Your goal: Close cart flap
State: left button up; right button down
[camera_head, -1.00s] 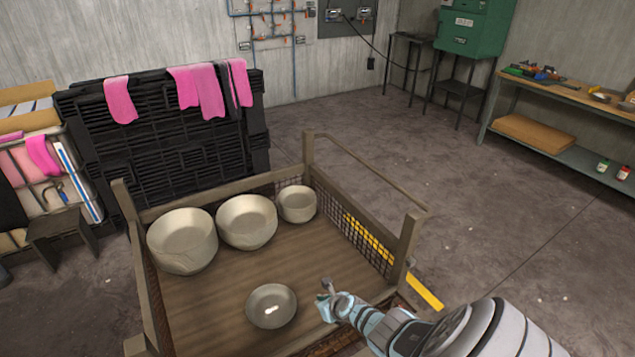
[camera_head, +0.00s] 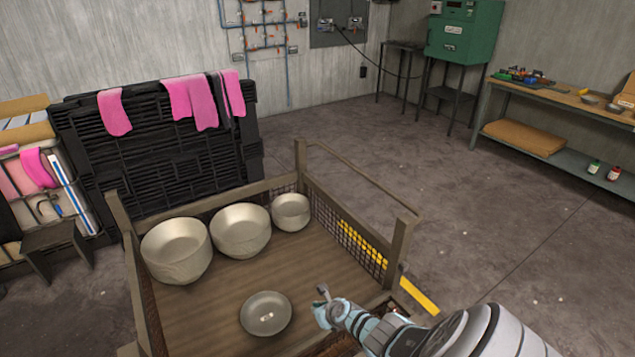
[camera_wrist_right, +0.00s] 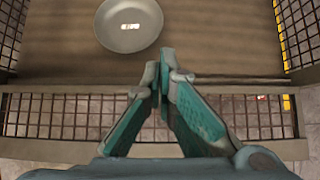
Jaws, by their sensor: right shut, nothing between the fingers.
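The cart (camera_head: 225,193) is a wooden-floored bin with brown frame rails and wire-mesh sides, in the lower middle of the head view. In the right wrist view, a framed mesh panel (camera_wrist_right: 60,116), which looks like the flap, lies along the cart floor's near edge; floor shows through it. Its exact angle is hard to tell. My right gripper (camera_head: 321,302) is over the cart's near right part in the head view. In the wrist view its fingertips (camera_wrist_right: 160,68) meet, empty, above the edge between cart floor and panel. Contact cannot be told. My left gripper is out of view.
Three deep bowls (camera_head: 240,230) stand along the cart's back side. A shallow bowl (camera_head: 266,313) lies nearer, left of my right gripper. A black crate stack (camera_head: 150,150) with pink cloths is behind the cart. Open floor (camera_head: 500,220) lies to the right.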

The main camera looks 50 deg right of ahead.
notch_tip(320, 180, down, 5)
jog(key=b, duration=0.4)
jog(key=s+f+p+v, duration=0.1)
jog(key=p+v, duration=0.7)
jog(key=v, duration=0.3)
jog(key=shift+s+a+f+p, duration=0.3)
jog(key=shift+s+p, duration=0.1)
